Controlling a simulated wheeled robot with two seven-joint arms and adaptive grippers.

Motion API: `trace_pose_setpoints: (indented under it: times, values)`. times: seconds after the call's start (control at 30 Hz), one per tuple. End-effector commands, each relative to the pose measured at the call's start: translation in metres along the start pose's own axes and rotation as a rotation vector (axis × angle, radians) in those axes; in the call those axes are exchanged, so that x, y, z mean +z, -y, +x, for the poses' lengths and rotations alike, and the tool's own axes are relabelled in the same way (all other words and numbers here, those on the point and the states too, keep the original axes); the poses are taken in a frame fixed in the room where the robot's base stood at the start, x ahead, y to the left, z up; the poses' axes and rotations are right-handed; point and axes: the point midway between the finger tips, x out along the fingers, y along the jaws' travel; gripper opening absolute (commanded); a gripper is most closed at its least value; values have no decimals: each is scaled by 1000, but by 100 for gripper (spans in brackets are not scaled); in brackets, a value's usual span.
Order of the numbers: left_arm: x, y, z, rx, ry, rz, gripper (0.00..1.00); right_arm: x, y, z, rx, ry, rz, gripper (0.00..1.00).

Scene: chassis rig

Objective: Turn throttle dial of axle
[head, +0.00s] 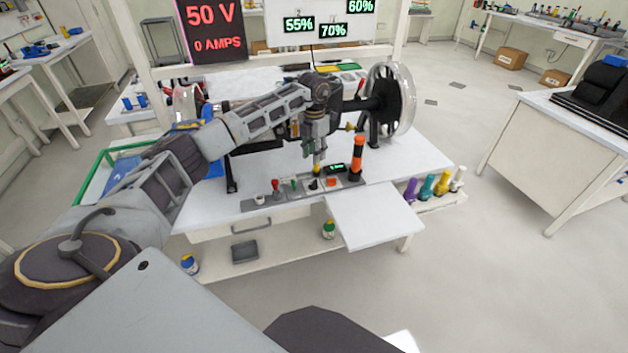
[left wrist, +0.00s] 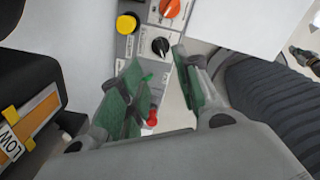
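A control panel (head: 300,188) lies along the front of the white workbench, below the axle rig with its wheel (head: 405,100). I cannot read which dial is the throttle. My left gripper (head: 316,158) points down above the panel. In the left wrist view its green-padded fingers (left wrist: 157,60) are spread apart and empty, with the black dial just beyond the gap between the tips. My right gripper is not in view.
An orange-and-black cylinder (head: 357,157) stands upright right of the dials, beside a small display (head: 334,167). A white shelf (head: 372,213) juts out at front right. Several coloured bottles (head: 427,186) stand beyond it. Screens (head: 333,30) hang behind the rig.

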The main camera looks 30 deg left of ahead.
Motion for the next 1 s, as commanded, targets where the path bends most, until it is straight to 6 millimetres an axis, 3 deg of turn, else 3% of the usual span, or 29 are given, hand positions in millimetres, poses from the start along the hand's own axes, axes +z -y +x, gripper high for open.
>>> trace_pose_setpoints:
  times: [0.7, 1.0]
  values:
    - [0, 0, 92, 0, -1, 0, 33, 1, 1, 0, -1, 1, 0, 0]
    - [0, 0, 120, -1, -1, 0, 33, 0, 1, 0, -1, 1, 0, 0]
